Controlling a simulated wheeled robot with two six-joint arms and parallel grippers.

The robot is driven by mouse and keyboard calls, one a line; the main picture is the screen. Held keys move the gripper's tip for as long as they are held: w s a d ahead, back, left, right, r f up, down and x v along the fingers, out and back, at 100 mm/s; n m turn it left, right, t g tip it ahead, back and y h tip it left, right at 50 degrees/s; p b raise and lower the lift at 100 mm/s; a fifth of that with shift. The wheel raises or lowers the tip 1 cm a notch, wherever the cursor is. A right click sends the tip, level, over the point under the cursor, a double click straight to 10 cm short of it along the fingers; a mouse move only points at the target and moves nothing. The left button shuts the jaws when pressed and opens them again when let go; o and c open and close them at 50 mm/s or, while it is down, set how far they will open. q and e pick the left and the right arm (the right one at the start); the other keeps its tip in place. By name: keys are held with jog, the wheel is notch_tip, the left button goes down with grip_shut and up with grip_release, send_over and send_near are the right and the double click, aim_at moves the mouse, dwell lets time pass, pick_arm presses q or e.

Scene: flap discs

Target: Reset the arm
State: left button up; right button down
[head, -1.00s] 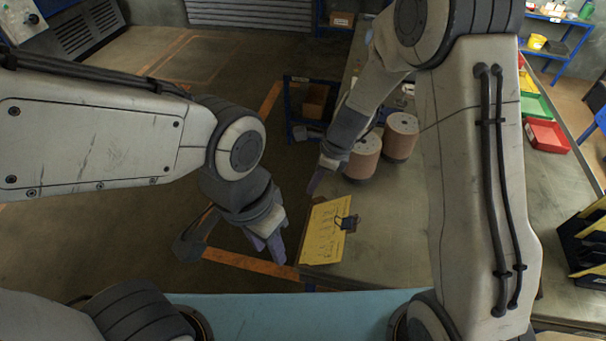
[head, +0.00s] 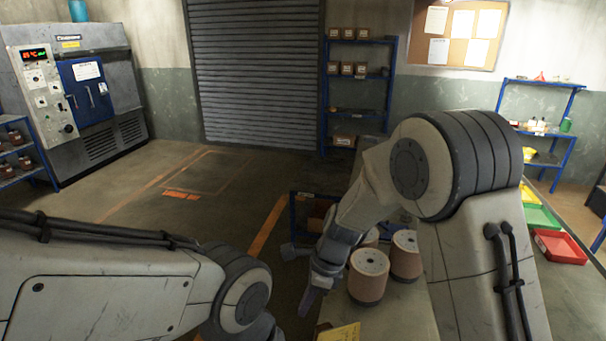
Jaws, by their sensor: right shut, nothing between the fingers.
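My right gripper (head: 312,296) is shut and empty. It hangs at the left edge of the workbench (head: 392,317), just left of the stacks of brown flap discs. The nearest stack (head: 367,280) has a pale grey top with a centre hole. A second stack (head: 404,258) stands behind it to the right, and part of a third (head: 371,238) shows behind my right wrist. My left arm comes in low at the left; its gripper is below the picture's edge. Only the top of a yellow sheet (head: 340,333) shows at the bottom.
Green (head: 541,219) and red (head: 559,247) trays lie at the bench's right side. A blue rack (head: 357,88) with boxes stands at the back beside a roller shutter (head: 255,75). A grey machine (head: 75,95) stands at the far left. The floor left of the bench is mostly open.

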jog(key=s+d+n+h+b, duration=0.1)
jog(key=s+n+b, duration=0.3)
jog(key=s+n, duration=0.7)
jog(key=s+d+r+n+h+b, duration=0.1)
jog(key=s+d+n+b, duration=0.2)
jog(key=s+n, duration=0.8)
jog(key=n+b, duration=0.1)
jog(key=n, duration=0.3)
jog(key=shift+s+r+t+h+b, duration=0.2)
jog(key=shift+s+t+h+b, duration=0.1)
jog(key=shift+s+h+b, duration=0.1)
